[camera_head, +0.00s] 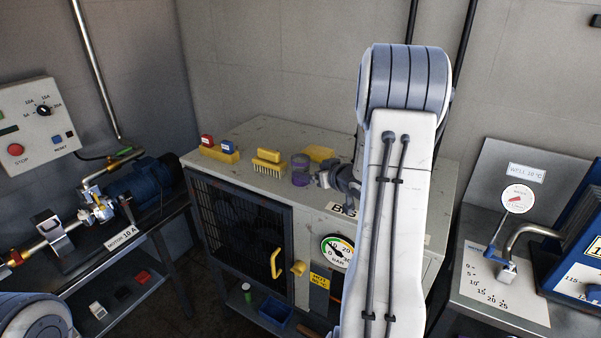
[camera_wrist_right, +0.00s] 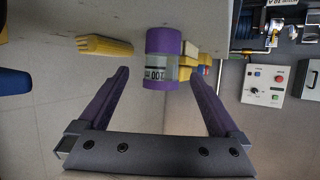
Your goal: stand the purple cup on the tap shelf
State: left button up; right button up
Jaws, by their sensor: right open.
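The purple cup (camera_head: 300,170) stands on top of the grey cabinet. In the right wrist view the cup (camera_wrist_right: 162,42) shows purple bands at both ends and a clear middle with printed markings. My right gripper (camera_head: 323,178) is just right of the cup in the head view, partly hidden by my arm. In the wrist view its two purple fingers are spread, with the cup between or just beyond their tips; I cannot tell the exact depth. The tap shelf (camera_head: 480,285) is at the right, with a bent metal tap (camera_head: 513,240) above it. My left gripper is out of view.
A yellow brush (camera_head: 267,163), a yellow block with red and blue items (camera_head: 219,153) and another yellow object (camera_head: 320,153) are near the cup. A gauge (camera_head: 337,250) is on the cabinet front. The motor bench (camera_head: 75,265) is at left.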

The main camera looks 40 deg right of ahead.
aim_at(305, 169)
jog(key=p+x, duration=0.1)
jog(key=x, duration=0.2)
jog(key=p+x, duration=0.1)
jog(key=x, duration=0.2)
jog(key=shift+a+r, duration=0.15)
jog(key=shift+a, duration=0.1)
jog(key=shift+w+d+f, duration=0.1)
jog(key=shift+w+f, duration=0.1)
jog(key=shift+w, duration=0.05)
jog(key=shift+r, duration=0.15)
jog(key=c, duration=1.5)
